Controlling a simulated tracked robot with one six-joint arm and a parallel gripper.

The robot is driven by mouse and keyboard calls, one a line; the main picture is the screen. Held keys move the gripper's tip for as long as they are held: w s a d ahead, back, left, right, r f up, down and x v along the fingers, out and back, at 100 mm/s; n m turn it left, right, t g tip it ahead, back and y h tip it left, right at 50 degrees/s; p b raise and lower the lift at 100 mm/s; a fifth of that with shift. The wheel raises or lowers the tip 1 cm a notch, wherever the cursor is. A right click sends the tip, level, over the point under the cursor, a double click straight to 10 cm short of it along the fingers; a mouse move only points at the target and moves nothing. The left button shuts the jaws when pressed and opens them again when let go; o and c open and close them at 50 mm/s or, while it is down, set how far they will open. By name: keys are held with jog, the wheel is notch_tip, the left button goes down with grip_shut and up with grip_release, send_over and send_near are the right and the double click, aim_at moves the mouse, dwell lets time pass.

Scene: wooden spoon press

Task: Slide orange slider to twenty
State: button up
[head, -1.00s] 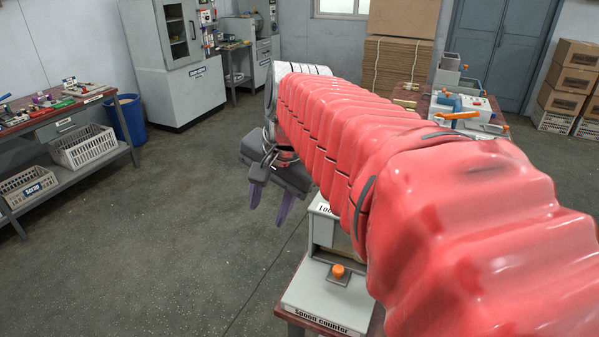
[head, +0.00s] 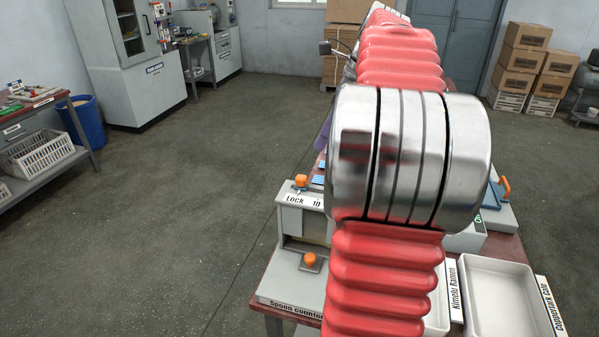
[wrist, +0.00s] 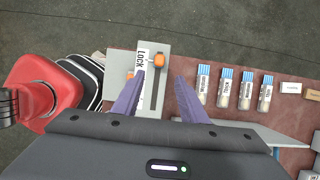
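The orange slider (wrist: 160,60) sits at the far end of a dark slot in a grey plate marked LOCK (wrist: 141,60) in the wrist view. In the head view the orange slider (head: 301,181) shows on top of the grey spoon counter (head: 273,290), beside a label reading Lock 10. My gripper (wrist: 160,75) has its two purple fingers apart, with nothing between them. In the wrist view the slider appears just beyond the fingertips, roughly midway between them. I cannot tell the height gap. In the head view my arm hides most of the gripper.
An orange knob (head: 309,260) sits low on the counter's front. A white tray (head: 500,300) is at the front right. Open floor lies left of the table.

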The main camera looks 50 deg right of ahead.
aim_at(302, 176)
jog(key=shift+w+f, duration=0.1)
jog(key=x, duration=1.3)
jog(key=shift+w+a+f, duration=0.1)
jog(key=shift+a+f, duration=0.05)
jog(key=shift+f, duration=0.15)
jog(key=shift+c, duration=0.3)
grip_shut()
